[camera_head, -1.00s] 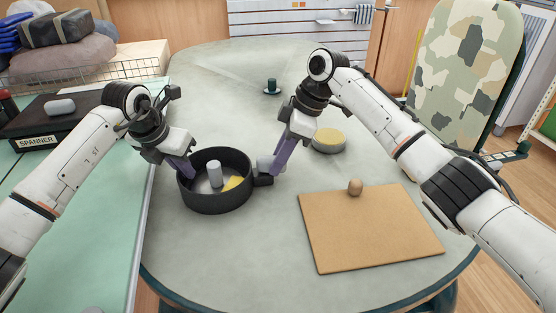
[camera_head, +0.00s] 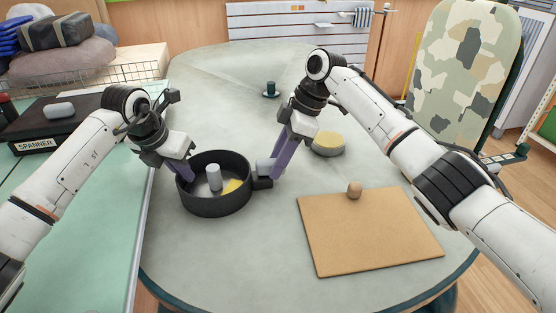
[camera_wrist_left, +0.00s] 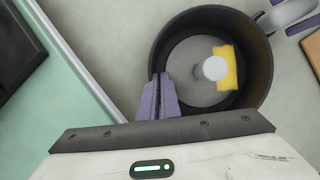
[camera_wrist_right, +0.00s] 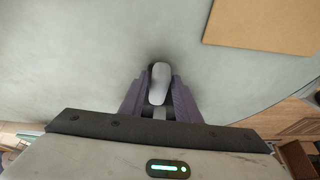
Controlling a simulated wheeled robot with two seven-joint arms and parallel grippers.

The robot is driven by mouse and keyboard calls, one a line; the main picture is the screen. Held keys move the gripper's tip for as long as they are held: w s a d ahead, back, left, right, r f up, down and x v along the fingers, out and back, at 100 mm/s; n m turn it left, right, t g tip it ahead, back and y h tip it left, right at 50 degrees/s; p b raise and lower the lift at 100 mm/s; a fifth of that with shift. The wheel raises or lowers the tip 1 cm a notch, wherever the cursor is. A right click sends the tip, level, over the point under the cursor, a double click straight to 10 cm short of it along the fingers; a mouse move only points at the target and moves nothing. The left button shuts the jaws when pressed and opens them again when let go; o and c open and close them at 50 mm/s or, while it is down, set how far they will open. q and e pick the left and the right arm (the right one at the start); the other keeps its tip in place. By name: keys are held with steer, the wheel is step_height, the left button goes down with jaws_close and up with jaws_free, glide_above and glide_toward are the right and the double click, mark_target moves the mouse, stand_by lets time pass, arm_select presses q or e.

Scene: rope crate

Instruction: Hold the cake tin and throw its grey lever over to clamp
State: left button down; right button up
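The cake tin (camera_head: 214,201) is a round black tin on the table; a grey post (camera_head: 213,177) and a yellow piece (camera_head: 233,186) show inside it. My left gripper (camera_head: 189,172) is shut on the tin's left wall, with one finger inside, as the left wrist view (camera_wrist_left: 162,92) shows. The grey lever (camera_head: 265,166) is at a dark bracket on the tin's right side. My right gripper (camera_head: 281,170) is open around the lever. In the right wrist view, the lever (camera_wrist_right: 159,84) lies between the spread purple fingers.
A tan board (camera_head: 370,231) with a round wooden knob (camera_head: 354,190) lies at the right front. A yellow-topped round tin (camera_head: 328,144) stands behind my right gripper. A small dark green cup (camera_head: 270,88) stands farther back. The table's middle front is clear.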

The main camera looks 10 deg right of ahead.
arm_select(q)
steer(key=shift+f, duration=0.15)
arm_select(e)
steer(key=v, duration=1.2)
stand_by(0.3)
arm_select(q)
steer(key=c, duration=1.9)
jaws_free()
arm_select(e)
steer(key=shift+a, duration=0.1)
arm_select(q)
steer(key=shift+r, duration=0.2)
steer(key=v, duration=1.2)
steer(key=shift+f, duration=0.1)
